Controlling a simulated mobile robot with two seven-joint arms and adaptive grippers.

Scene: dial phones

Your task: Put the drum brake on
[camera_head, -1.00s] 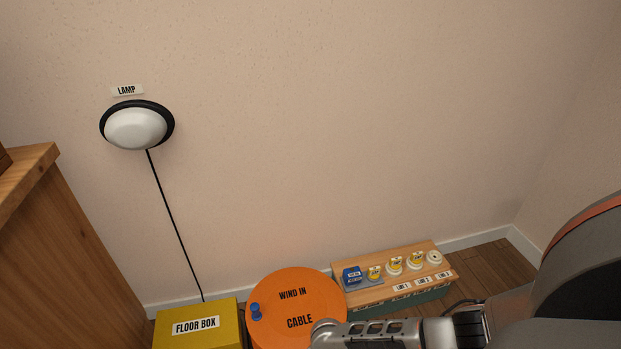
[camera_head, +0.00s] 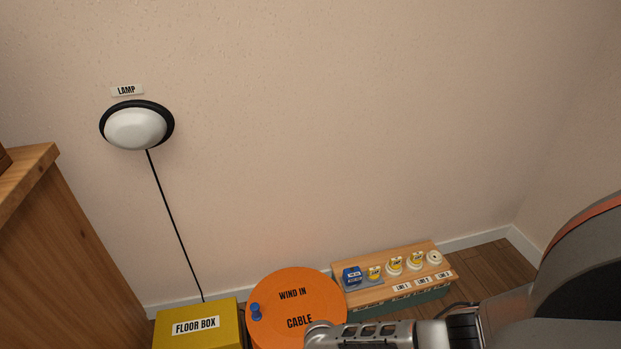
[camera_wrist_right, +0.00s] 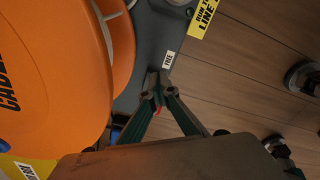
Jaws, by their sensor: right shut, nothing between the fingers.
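The orange drum (camera_head: 280,293) lies at the bottom centre of the head view, marked WIND IN and CABLE, with a blue knob (camera_head: 255,311) at its left. In the right wrist view, the drum (camera_wrist_right: 60,70) fills the left side. My right gripper (camera_wrist_right: 160,84) is shut and empty beside the drum, over the dark base (camera_wrist_right: 158,32). A FREE label (camera_wrist_right: 168,59) lies just beyond its fingertips. A small red piece (camera_wrist_right: 158,110) shows between the fingers' lower parts; whether it belongs to the brake I cannot tell. No brake is clearly visible. My left gripper is out of view.
A yellow floor box (camera_head: 197,325) stands left of the drum. A wooden-topped box (camera_head: 435,272) with plugs and sockets stands to its right. A wooden cabinet (camera_head: 65,250) is at the left. A lamp (camera_head: 136,128) hangs on the wall. Wooden floor (camera_wrist_right: 240,75) shows right of the base.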

